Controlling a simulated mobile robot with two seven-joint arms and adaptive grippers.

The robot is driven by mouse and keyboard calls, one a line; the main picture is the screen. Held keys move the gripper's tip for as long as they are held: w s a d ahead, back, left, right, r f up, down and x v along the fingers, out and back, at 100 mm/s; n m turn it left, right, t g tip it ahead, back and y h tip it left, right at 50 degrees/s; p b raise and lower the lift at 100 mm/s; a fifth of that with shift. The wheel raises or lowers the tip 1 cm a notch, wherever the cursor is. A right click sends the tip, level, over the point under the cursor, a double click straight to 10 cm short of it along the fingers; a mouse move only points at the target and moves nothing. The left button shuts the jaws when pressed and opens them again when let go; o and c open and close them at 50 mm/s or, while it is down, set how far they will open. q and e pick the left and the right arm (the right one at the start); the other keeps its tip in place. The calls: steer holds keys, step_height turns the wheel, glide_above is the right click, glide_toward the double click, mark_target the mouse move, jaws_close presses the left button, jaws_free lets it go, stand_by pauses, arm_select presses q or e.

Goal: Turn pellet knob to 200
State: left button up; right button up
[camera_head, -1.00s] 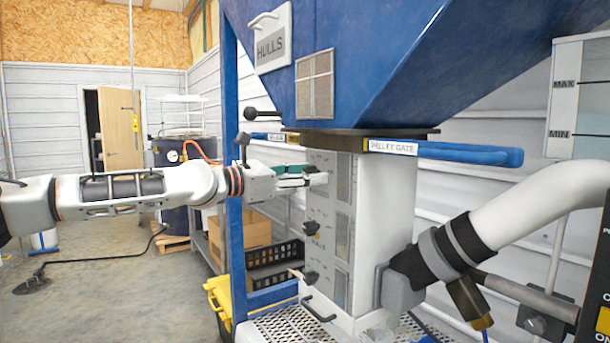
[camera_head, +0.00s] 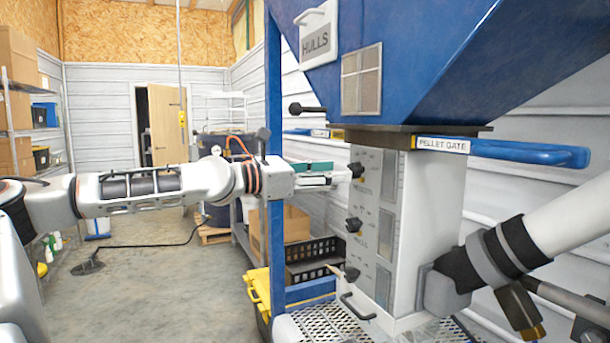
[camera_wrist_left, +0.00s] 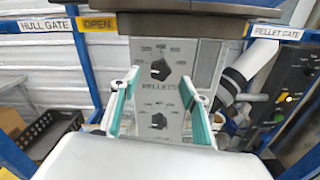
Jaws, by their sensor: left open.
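The pellet knob (camera_head: 357,170) is the top black knob on the hopper's light grey panel (camera_head: 385,205). In the left wrist view the pellet knob (camera_wrist_left: 160,69) sits above the word PELLETS, with a dial scale around it. Its pointer and numbers are too small to read surely. My left gripper (camera_head: 346,176) is open and level with this knob, its tips just left of it in the head view. In the left wrist view its teal-padded fingers (camera_wrist_left: 160,78) stand on either side of the knob. I cannot tell the remaining gap. My right gripper is not in view.
A second knob (camera_head: 353,225) labelled HULL and a third knob (camera_head: 351,273) lie below. The blue hopper (camera_head: 420,60) and pellet gate handle (camera_head: 530,152) overhang the panel. A blue post (camera_head: 274,120) stands behind my left wrist. A white pipe (camera_head: 575,225) joins at right.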

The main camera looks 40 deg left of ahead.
arm_select(q)
steer(key=v, duration=0.6)
stand_by(0.7)
steer(key=shift+s, duration=0.15)
stand_by(0.6)
